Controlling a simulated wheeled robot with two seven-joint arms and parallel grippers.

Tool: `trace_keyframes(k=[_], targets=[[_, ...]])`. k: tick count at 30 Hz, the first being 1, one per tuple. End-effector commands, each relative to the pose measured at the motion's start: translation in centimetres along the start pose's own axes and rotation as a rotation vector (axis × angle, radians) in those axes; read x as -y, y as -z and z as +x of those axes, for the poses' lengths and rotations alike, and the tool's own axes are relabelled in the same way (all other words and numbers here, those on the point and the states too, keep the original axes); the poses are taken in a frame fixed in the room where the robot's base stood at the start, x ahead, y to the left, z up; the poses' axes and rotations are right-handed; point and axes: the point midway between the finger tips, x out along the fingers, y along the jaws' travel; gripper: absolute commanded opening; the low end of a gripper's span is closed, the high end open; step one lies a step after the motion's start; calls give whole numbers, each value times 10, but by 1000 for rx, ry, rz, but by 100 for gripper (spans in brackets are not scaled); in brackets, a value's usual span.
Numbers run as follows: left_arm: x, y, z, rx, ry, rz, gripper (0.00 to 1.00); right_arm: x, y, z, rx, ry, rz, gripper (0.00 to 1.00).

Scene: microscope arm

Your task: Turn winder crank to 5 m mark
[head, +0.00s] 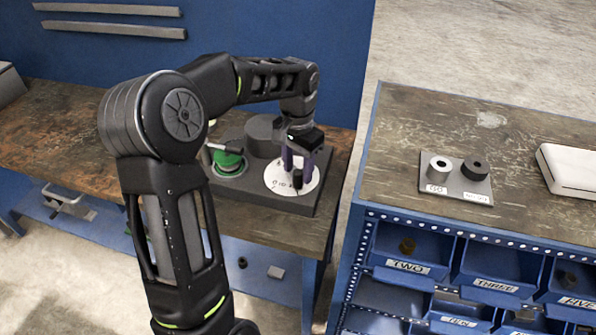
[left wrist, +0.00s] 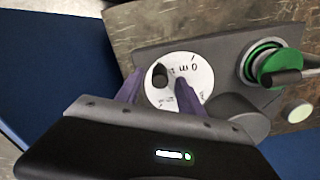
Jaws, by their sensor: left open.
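The winder is a dark grey base (head: 230,190) on the wooden bench. On it is a white round dial (head: 277,186) with printed marks, also in the left wrist view (left wrist: 205,72). A black crank knob (left wrist: 160,75) stands on the dial. My left gripper (head: 298,178) points down over the dial, its purple fingers apart. In the left wrist view, the fingers (left wrist: 158,93) are on either side of the knob's near area; I cannot tell whether they touch it. The 5 m mark cannot be read. My right gripper is not in view.
A green spool with a black handle (head: 228,162) and a dark grey cylinder (head: 263,136) stand close by on the base. On the right bench are a plate with two small cylinders (head: 455,182) and a white case (head: 570,168). Blue bins (head: 412,246) hang below.

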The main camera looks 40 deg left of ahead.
Motion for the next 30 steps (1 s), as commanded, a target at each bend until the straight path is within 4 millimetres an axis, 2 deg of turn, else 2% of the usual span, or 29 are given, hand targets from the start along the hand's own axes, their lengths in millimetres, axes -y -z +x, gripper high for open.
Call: trace_keyframes(k=[6, 14, 30], targets=[[0, 0, 20, 1, 0, -1, 45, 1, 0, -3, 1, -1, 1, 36], [0, 0, 21, -1, 0, -1, 45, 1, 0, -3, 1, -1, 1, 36], [0, 0, 21, -1, 0, -1, 2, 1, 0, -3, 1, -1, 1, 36]])
